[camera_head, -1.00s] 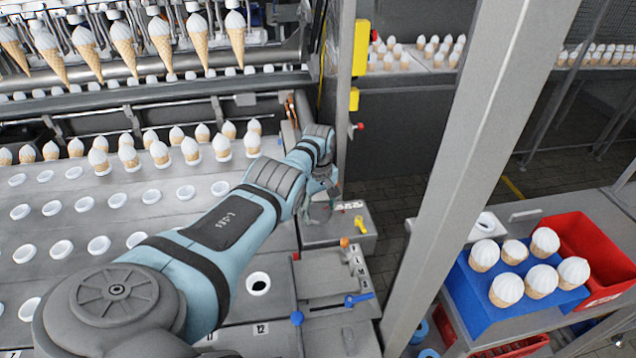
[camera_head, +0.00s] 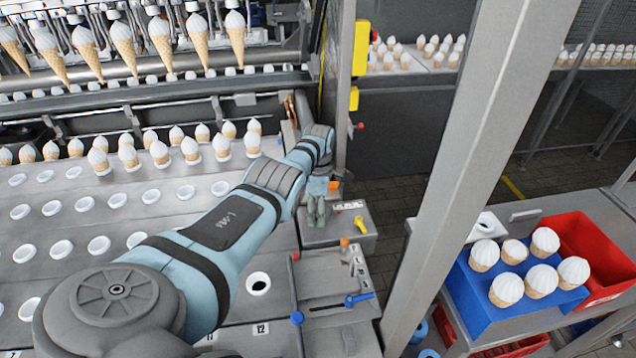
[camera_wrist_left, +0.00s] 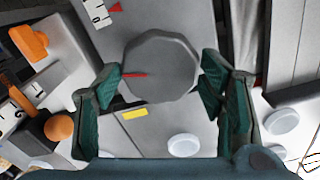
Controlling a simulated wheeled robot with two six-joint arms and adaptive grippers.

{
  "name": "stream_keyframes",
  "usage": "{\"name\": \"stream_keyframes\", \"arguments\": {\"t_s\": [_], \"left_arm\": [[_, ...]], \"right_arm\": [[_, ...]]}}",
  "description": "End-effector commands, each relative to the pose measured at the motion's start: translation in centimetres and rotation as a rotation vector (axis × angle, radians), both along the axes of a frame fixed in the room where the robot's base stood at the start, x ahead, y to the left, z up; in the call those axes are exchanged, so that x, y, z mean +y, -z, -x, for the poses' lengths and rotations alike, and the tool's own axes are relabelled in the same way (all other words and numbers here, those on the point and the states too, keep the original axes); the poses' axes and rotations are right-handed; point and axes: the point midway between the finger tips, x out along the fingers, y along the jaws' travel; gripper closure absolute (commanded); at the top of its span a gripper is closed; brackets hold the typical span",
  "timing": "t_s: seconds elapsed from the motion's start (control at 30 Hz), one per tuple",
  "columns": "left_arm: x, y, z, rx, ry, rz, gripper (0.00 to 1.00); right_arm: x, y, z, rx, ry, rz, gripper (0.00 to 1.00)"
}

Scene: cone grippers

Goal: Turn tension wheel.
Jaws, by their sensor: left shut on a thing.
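The tension wheel (camera_wrist_left: 160,68) is a grey faceted knob in the left wrist view, with a red line on its face pointing left. My left gripper (camera_wrist_left: 164,92) has its green finger pads on either side of it and is shut on it. In the head view my left gripper (camera_head: 318,208) points down at the grey control box beside the machine, and the wheel is hidden there. A red triangle mark (camera_wrist_left: 117,8) and a yellow mark (camera_wrist_left: 135,113) lie on the panel around the wheel. My right gripper is not in view.
A yellow lever (camera_head: 361,225) and blue-knobbed levers (camera_head: 358,299) are close to the gripper. Orange knobs (camera_wrist_left: 60,127) sit left of it in the wrist view. A grey post (camera_head: 470,160) stands at right. Cones in a blue holder (camera_head: 468,290) stand beyond it.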

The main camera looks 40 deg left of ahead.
Motion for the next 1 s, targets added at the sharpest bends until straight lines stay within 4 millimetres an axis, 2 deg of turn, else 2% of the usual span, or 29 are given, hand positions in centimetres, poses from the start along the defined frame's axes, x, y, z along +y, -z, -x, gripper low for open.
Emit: {"name": "stream_keyframes", "arguments": {"t_s": [0.4, 0.9, 0.93, 1.0], "left_arm": [[-0.08, 0.05, -0.01, 0.0, -0.188, 0.002, 0.65], [-0.07, 0.05, -0.01, 0.0, -0.21, 0.002, 0.65], [-0.07, 0.05, -0.01, 0.0, -0.21, 0.002, 0.35], [-0.06, 0.04, 0.0, 0.0, -0.21, 0.002, 0.24]], "right_arm": [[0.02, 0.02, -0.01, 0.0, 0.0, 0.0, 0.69], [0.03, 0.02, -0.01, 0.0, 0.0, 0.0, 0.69], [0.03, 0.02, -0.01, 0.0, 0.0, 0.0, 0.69], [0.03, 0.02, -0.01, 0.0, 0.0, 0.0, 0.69]]}}
